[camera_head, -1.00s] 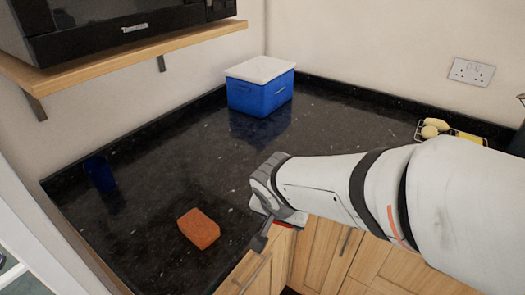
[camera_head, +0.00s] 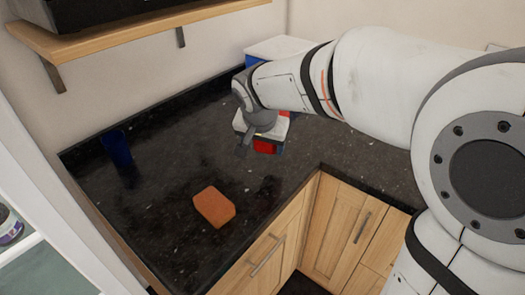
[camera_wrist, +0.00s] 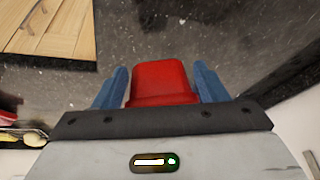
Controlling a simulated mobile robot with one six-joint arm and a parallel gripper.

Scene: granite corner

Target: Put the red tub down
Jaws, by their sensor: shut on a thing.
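The red tub (camera_wrist: 160,80) sits between the two blue fingers of my gripper (camera_wrist: 160,92) in the wrist view, and the gripper is shut on it. In the head view a red part of the tub (camera_head: 265,146) shows below my gripper (camera_head: 250,148), the rest hidden by the gripper. The tub is over the dark granite counter (camera_head: 160,185). I cannot tell whether its base touches the counter.
An orange sponge (camera_head: 214,206) lies on the counter in front. A dark blue cup (camera_head: 117,148) stands at the left. A blue box with a white lid (camera_head: 278,46) is behind my arm. A wooden shelf (camera_head: 130,27) overhangs the back left. Counter between cup and gripper is clear.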

